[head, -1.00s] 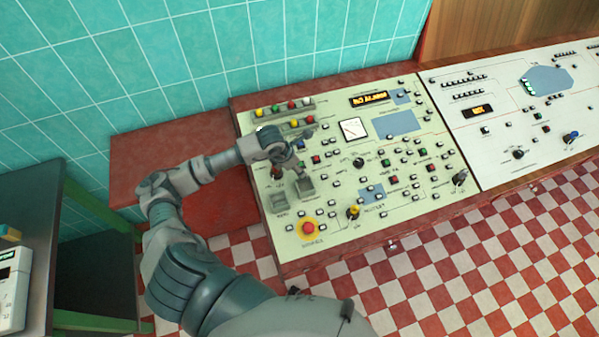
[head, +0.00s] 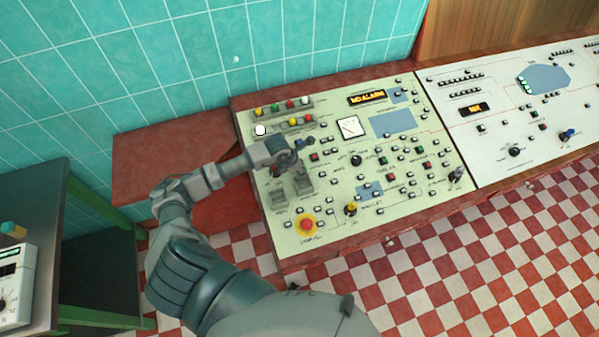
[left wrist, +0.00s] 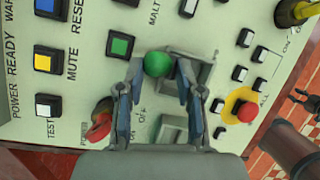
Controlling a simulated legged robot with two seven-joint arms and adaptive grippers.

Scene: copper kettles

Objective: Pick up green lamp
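The round green lamp (left wrist: 157,64) shows in the left wrist view, between the fingertips of my left gripper (left wrist: 160,75) and overlapping the left edge of a grey tray (left wrist: 203,70). A narrow gap shows between the lamp and the right finger; whether the left finger touches it I cannot tell. The fingers stand apart. In the head view my left gripper (head: 306,143) is over the left part of the cream console (head: 335,205), and this lamp is not distinguishable there. Another green lamp (head: 275,107) stands in the rear lamp row.
A red emergency button (head: 306,224) on yellow, a yellow knob (head: 351,209) and a red knob (left wrist: 100,126) stick up near the trays. A blue button (left wrist: 46,7) is close. A second panel (head: 500,150) adjoins on the right. A dark table (head: 30,205) stands left.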

